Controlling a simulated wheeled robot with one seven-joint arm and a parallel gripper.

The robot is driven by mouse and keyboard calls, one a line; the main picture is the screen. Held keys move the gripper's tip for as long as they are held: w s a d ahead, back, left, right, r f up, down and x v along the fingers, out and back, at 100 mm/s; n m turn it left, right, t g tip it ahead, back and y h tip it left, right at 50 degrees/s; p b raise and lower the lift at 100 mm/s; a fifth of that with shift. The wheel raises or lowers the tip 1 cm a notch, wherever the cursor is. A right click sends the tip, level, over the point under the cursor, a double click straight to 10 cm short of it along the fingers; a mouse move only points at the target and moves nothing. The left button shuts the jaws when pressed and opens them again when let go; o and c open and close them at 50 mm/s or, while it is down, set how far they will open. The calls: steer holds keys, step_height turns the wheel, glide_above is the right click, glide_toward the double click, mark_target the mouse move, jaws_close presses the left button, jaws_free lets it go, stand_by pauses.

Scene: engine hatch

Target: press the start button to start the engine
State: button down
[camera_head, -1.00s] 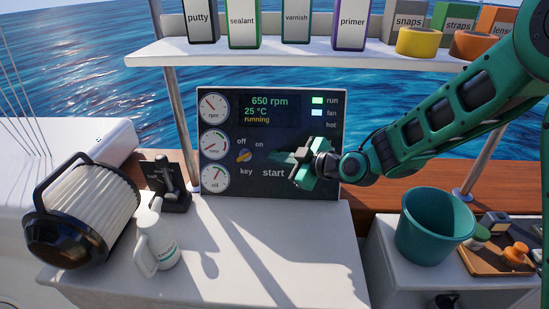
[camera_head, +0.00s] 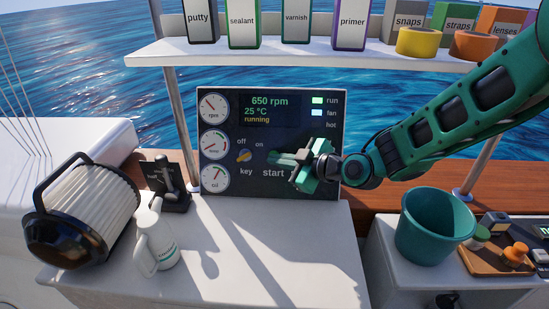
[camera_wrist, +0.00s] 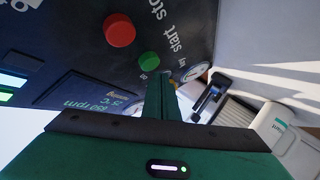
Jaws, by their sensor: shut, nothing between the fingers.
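The dark engine panel (camera_head: 262,187) stands upright at the back of the white counter. Its display (camera_head: 270,109) reads 650 rpm, 25 °C and "running"; the run lamp (camera_head: 317,100) and fan lamp (camera_head: 317,113) are lit, hot is dark. My gripper (camera_head: 284,162) is shut and empty in front of the panel's lower right, hiding the buttons in the head view. In the wrist view the green start button (camera_wrist: 149,61) is just beyond my fingertips (camera_wrist: 157,80); I cannot tell whether they touch. The red stop button (camera_wrist: 119,30) is beside it.
A lever unit (camera_head: 168,188), a white jug (camera_head: 157,245) and a ribbed filter-like canister (camera_head: 95,215) stand left on the counter. A teal bucket (camera_head: 425,240) and a wooden tray (camera_head: 490,263) are at right. A shelf (camera_head: 290,52) with boxes and tape rolls hangs above.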

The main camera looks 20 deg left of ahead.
steer(key=shift+s, duration=0.1)
steer(key=shift+s+d+r, duration=0.2)
steer(key=shift+s+r, duration=0.15)
steer(key=shift+s, duration=0.35)
steer(key=shift+s+d+r, duration=0.15)
steer(key=shift+s+r, duration=0.25)
steer(key=shift+s, duration=0.3)
steer(key=shift+s+d+r, duration=0.2)
steer(key=shift+s+r, duration=0.15)
steer(key=shift+s, duration=0.35)
